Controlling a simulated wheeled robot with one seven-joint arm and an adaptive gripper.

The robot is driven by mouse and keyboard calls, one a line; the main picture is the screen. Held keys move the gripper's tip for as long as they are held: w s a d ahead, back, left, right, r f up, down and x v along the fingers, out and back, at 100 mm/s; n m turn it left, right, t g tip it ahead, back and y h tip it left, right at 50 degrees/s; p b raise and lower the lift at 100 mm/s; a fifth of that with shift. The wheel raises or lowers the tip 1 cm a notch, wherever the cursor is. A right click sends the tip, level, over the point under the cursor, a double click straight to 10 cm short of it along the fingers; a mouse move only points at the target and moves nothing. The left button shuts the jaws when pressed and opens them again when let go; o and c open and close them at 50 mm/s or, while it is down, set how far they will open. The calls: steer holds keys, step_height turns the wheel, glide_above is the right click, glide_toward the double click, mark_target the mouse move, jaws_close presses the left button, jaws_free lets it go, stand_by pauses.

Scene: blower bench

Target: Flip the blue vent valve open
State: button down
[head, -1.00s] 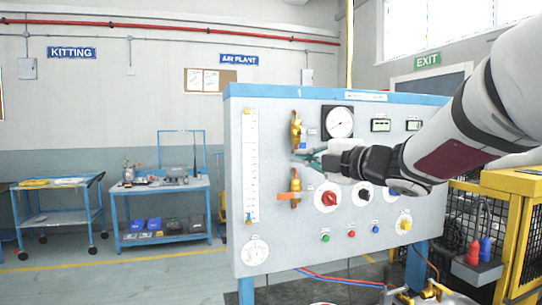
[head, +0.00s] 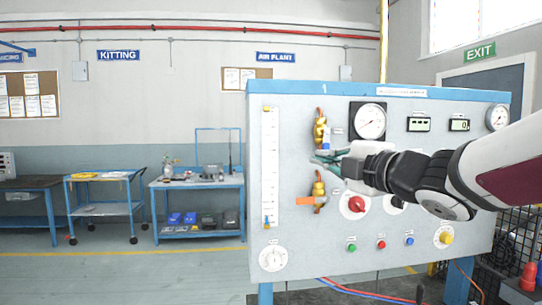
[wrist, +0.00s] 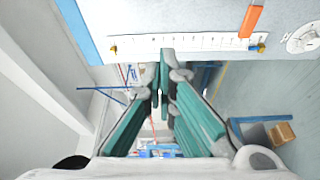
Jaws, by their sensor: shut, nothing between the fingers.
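The upper brass valve (head: 320,118) is on the grey panel, left of the pressure gauge. A small blue part (head: 326,146), apparently its handle, shows at its lower end; its exact angle is hard to tell. My gripper (head: 314,161) is shut and empty, its green fingers pointing left just below this blue part. I cannot tell whether they touch. In the wrist view the fingertips (wrist: 165,56) are together, and the blue handle is not visible. A lower brass valve (head: 318,186) has an orange lever (head: 305,201) pointing left; the lever also shows in the wrist view (wrist: 250,20).
The panel (head: 300,235) has a sight scale (head: 269,165) at left, a gauge (head: 371,121), a red knob (head: 356,204) below my gripper and several buttons. My arm covers part of its right side. Carts (head: 105,208) stand behind left, with open floor before them.

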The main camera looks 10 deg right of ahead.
steer(key=w+d+p, duration=0.1)
steer(key=w+p, duration=0.1)
steer(key=w, duration=0.6)
steer(key=shift+w, duration=0.15)
steer(key=shift+d, duration=0.15)
steer(key=shift+d+f+n, duration=0.15)
steer(key=shift+d+n, duration=0.25)
steer(key=shift+d, duration=0.15)
